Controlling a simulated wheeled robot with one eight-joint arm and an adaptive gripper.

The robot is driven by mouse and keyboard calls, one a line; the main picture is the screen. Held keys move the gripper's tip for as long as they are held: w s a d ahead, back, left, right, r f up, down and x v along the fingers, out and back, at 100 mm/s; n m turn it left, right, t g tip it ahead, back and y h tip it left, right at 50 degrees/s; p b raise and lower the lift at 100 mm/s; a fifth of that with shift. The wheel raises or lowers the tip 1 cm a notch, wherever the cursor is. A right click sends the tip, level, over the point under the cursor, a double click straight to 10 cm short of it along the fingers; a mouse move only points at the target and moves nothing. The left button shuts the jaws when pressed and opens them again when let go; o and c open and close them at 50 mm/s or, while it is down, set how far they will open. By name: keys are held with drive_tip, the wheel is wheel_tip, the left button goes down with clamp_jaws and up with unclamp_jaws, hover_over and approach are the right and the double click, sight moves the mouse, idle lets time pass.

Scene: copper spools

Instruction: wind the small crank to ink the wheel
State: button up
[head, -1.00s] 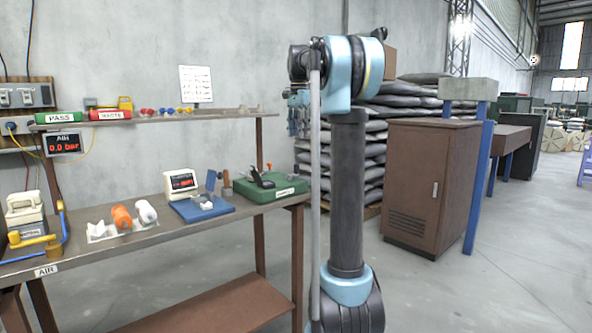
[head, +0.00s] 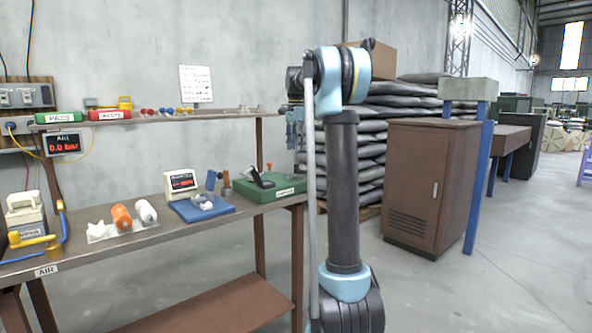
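A green box (head: 278,190) with a pale label on its front sits at the right end of the workbench. A black part (head: 262,181) stands tilted on its top, and a small orange-tipped piece (head: 269,167) rises behind it. I cannot tell which of these small parts is the crank or the inking wheel. My gripper (head: 293,133) hangs at the left of my arm, behind and above the green box, apart from it. It is small and partly hidden by my arm, so its opening is unclear.
A brown cabinet (head: 425,180) and stacked sacks stand at the right.

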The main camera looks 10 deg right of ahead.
sight(296, 166)
wheel_tip(296, 166, down, 10)
drive_tip(key=shift+r, duration=0.15)
idle(0.3)
clamp_jaws()
